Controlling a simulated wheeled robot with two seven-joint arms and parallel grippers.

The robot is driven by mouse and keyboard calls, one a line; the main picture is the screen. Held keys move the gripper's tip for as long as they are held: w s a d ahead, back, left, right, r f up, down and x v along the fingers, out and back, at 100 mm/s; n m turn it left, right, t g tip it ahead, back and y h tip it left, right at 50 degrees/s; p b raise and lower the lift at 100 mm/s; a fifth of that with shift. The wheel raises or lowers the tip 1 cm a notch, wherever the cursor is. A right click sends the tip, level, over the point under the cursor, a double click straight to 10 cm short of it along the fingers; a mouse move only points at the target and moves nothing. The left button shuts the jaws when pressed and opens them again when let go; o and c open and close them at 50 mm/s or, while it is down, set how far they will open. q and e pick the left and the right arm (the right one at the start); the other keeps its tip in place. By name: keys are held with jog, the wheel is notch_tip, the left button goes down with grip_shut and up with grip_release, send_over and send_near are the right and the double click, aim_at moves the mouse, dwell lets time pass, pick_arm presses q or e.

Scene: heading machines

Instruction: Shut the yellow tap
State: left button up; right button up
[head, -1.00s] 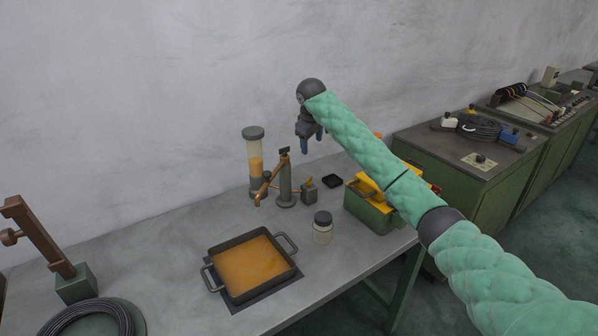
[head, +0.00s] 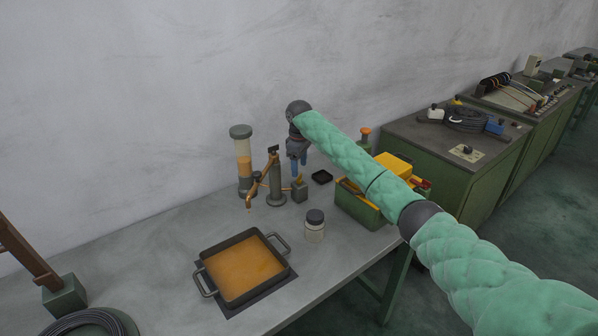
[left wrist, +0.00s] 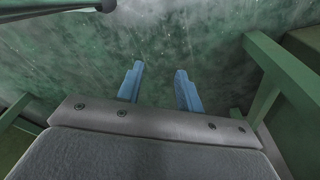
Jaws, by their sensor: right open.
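The small yellow tap (head: 299,180) sits on top of a grey block (head: 299,191), at the right end of a copper pipe on a grey stand (head: 276,183) in the head view. My right gripper (head: 299,168) points down just above the tap, with its blue fingers apart and nothing seen between them. The fingertips partly cover the tap, and I cannot tell whether they touch it. My left gripper (left wrist: 160,70) shows in the left wrist view with blue fingers apart and empty, over the green floor.
A clear column with orange liquid (head: 244,163) stands left of the stand. A pan of orange liquid (head: 241,268) and a lidded jar (head: 315,226) stand in front. A green toolbox (head: 361,207) is close on the right, under my right arm.

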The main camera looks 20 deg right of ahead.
aim_at(300, 176)
jog(key=shift+f+p, duration=0.55)
jog(key=shift+f, duration=1.4)
pick_arm(q)
jog(key=f, duration=0.1)
jog(key=s+a+f, duration=0.1)
jog(key=f, duration=0.1)
pick_arm(e)
jog(key=shift+s, duration=0.1)
pick_arm(q)
jog(key=shift+r, duration=0.1)
pick_arm(e)
jog(key=c, duration=1)
